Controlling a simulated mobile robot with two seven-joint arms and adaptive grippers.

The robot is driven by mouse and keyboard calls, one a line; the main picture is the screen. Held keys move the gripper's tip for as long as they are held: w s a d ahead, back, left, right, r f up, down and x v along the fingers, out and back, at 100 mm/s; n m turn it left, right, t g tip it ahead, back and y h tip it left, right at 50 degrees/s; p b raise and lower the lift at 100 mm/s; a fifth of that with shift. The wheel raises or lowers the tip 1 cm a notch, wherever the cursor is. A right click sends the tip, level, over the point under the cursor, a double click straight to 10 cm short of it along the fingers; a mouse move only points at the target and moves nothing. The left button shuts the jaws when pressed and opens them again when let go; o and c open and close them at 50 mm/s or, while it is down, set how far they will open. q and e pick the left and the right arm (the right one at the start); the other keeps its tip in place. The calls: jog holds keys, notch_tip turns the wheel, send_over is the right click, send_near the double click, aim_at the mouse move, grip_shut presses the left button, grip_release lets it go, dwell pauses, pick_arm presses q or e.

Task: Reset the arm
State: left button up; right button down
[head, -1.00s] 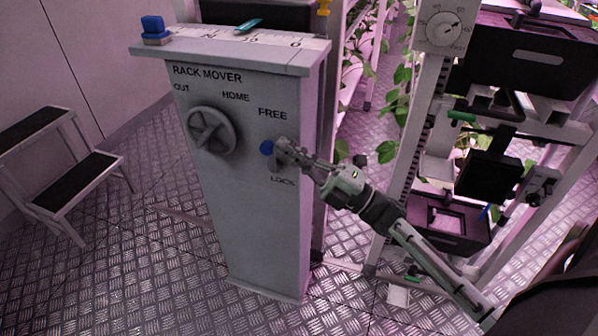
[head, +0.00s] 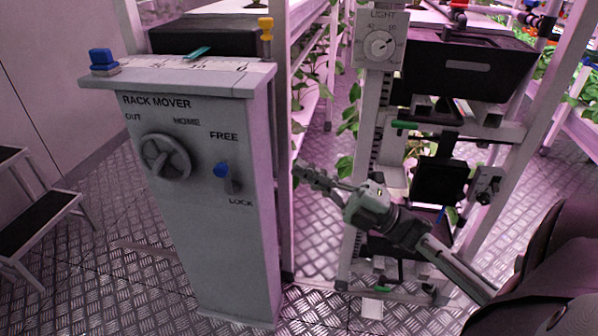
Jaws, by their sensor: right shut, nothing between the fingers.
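My right gripper (head: 312,176) is shut and empty. It hangs in the air to the right of the rack mover column (head: 222,262), clear of it in the picture. The column's front carries a round handwheel (head: 166,157) under OUT and HOME. A lever with a blue knob (head: 221,170) sits between FREE and LOCK, its knob at the upper end towards FREE. My right arm comes in from the lower right. My left gripper is out of the picture.
A rack with a LIGHT dial (head: 379,44) and black crates (head: 468,68) stands right of my gripper. A step stool (head: 38,222) is at the left. A blue block (head: 102,60) sits on the column's top. Patterned metal floor (head: 110,285) is open in front.

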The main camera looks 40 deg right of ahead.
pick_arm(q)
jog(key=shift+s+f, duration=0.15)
